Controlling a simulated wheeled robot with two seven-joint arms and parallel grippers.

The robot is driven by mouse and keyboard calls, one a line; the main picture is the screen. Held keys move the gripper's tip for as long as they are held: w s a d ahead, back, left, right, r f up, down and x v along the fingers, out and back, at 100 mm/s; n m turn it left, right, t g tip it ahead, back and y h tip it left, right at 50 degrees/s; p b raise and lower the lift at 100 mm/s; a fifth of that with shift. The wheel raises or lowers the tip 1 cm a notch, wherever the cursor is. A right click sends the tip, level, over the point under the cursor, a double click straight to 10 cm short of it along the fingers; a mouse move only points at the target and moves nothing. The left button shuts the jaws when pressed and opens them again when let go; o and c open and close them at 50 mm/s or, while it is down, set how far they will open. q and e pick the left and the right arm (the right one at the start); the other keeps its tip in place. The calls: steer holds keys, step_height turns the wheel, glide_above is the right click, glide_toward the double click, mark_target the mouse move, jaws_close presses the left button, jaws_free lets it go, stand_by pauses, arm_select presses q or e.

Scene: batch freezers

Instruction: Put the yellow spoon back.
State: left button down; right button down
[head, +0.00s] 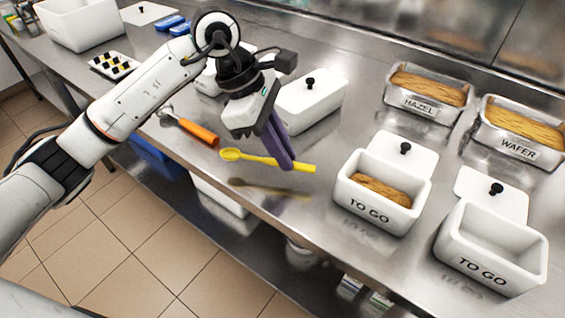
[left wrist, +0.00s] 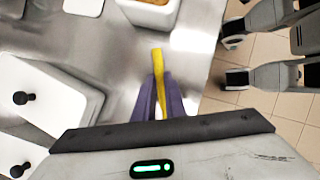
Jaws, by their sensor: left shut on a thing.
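The yellow spoon (head: 250,157) is held in my left gripper (head: 290,165), its bowl to the left and its handle end to the right of the fingers. The purple fingers are shut on its handle above the steel counter. A shadow or reflection of the spoon lies on the counter below, so it looks raised. In the left wrist view the yellow spoon (left wrist: 158,62) sticks out beyond the purple fingers (left wrist: 158,100). My right gripper is not in the head view; grey arm parts of mine show at the right of the left wrist view.
An orange-handled tool (head: 198,132) lies left of the spoon. White TO GO tubs, one with tan contents (head: 380,190) and one empty (head: 490,250), stand right. HAZEL (head: 425,108) and WAFER (head: 515,148) tubs stand behind. A lidded white tub (head: 312,105) is behind the gripper.

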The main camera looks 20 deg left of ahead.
mark_target(259, 160)
arm_select(q)
steer(key=shift+f, duration=1.75)
steer(key=shift+f, duration=0.2)
steer(key=c, duration=1.8)
jaws_free()
steer(key=shift+r, duration=0.4)
steer(key=b+v, duration=0.1)
steer(key=v, duration=1)
steer(key=shift+a+r, duration=0.1)
steer(key=shift+r, duration=0.25)
